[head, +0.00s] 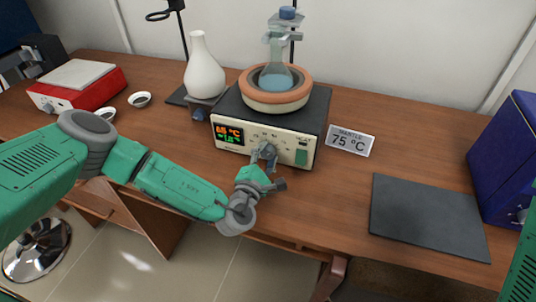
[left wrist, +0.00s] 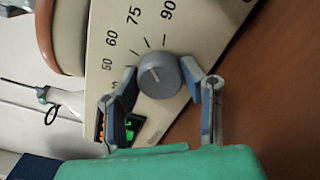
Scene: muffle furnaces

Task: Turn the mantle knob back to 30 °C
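The heating mantle (head: 278,93) holds a clamped flask of blue liquid (head: 276,76). Its beige front panel (head: 300,142) has a display (head: 229,134) with an orange reading that looks like 68 °C and a small green line. The grey mantle knob (left wrist: 160,75) shows in the left wrist view beside a scale with 50, 60, 75 and 90; its exact setting is unclear. My left gripper (head: 264,153) is at the panel. Its two fingers (left wrist: 160,72) lie on opposite sides of the knob and appear to touch it. My right gripper is not in view.
A sign (head: 351,141) reading "MANTLE 75 °C" stands right of the mantle. A dark mat (head: 430,216) and a blue box (head: 510,160) are at the right. A white flask (head: 204,68), small dishes (head: 140,99) and a red hotplate (head: 80,86) are at the left.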

